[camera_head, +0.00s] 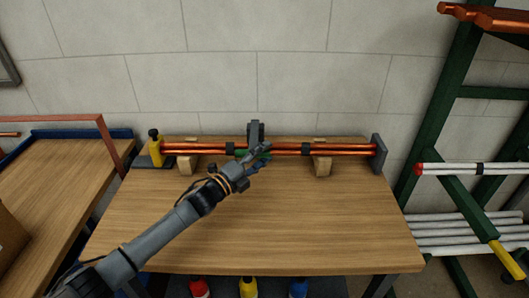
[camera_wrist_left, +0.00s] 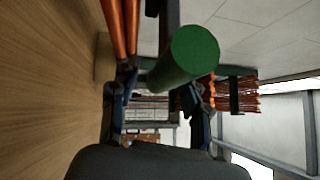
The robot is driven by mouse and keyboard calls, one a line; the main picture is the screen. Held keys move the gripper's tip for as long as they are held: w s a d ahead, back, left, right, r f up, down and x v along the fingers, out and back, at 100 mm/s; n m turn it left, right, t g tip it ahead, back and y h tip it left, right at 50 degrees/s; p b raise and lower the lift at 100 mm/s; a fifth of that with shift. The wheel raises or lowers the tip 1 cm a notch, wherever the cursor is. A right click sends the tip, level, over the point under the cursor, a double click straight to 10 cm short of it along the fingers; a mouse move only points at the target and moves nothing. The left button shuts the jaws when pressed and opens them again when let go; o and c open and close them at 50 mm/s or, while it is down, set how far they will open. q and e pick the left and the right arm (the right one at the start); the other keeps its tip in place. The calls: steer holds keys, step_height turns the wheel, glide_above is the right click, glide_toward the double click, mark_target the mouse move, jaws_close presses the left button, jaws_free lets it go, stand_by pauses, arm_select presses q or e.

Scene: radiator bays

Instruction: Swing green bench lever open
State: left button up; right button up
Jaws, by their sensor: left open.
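The green lever (camera_head: 262,156) is at the middle of the bench, by the copper pipes (camera_head: 218,149), largely hidden by my left gripper (camera_head: 256,160). In the left wrist view the lever shows as a thick green cylinder (camera_wrist_left: 190,55), its round end facing the camera. My left gripper (camera_wrist_left: 160,105) is open, one dark finger on each side of the picture's middle. The lever lies across the upper part of the gap between the fingers; I cannot tell whether either finger touches it. My right gripper is not in view.
The pipes rest on wooden blocks (camera_head: 322,165) along the back of the wooden bench (camera_head: 290,225). A yellow tool (camera_head: 155,150) stands at the left end, a grey plate (camera_head: 379,153) at the right. A green rack (camera_head: 430,125) with white pipes stands right. The bench front is clear.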

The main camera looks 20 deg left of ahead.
arm_select(q)
steer(key=shift+w+d, duration=0.2)
steer(key=shift+w, duration=0.1)
jaws_close()
steer(key=shift+r, duration=0.15)
